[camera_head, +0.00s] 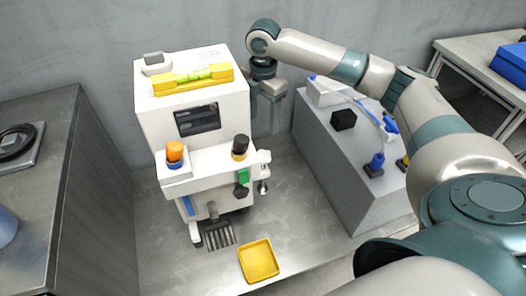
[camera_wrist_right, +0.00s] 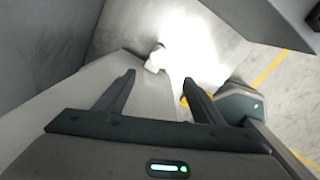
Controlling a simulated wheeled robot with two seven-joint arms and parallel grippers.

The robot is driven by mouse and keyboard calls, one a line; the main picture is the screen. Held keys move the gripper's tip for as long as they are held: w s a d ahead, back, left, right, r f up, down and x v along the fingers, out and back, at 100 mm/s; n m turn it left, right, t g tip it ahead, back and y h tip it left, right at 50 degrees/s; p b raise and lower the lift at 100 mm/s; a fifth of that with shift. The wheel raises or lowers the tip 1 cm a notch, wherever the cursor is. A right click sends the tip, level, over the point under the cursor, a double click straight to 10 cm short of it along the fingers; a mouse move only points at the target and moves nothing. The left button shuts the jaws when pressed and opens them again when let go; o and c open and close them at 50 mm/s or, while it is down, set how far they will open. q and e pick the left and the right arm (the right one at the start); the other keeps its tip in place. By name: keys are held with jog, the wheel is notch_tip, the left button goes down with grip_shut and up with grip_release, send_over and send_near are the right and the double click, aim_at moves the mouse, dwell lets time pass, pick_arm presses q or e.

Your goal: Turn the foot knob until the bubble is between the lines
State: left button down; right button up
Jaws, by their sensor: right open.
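A white machine (camera_head: 195,115) stands on the grey floor plate in the head view. A yellow spirit level (camera_head: 192,79) with a green vial lies on its top; the bubble's place against the lines is too small to tell. I cannot make out the foot knob for certain. My right gripper (camera_head: 268,93) is at the machine's right side towards the back, its fingertips hard to see there. In the right wrist view the right gripper (camera_wrist_right: 158,78) is open, with nothing between its fingers. A small white piece (camera_wrist_right: 155,59) shows beyond the fingertips. My left gripper is not in view.
An orange knob (camera_head: 175,150) and a black knob (camera_head: 240,144) stand on the machine's front. A yellow tray (camera_head: 259,261) lies before it. A grey bench (camera_head: 350,170) with blue-handled items stands right, a dark metal table (camera_head: 50,190) left. A wall is close behind.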

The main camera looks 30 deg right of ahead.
aim_at(263, 155)
notch_tip(263, 155, down, 13)
jog(key=shift+f+b, duration=0.1)
jog(key=shift+b, duration=0.9)
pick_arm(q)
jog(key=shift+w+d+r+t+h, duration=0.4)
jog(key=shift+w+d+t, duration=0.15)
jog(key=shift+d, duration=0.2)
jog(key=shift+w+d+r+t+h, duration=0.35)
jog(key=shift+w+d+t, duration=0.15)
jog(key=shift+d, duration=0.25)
pick_arm(e)
jog(key=shift+f, duration=0.9)
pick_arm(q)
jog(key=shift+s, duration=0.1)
pick_arm(e)
jog(key=c, duration=1.1)
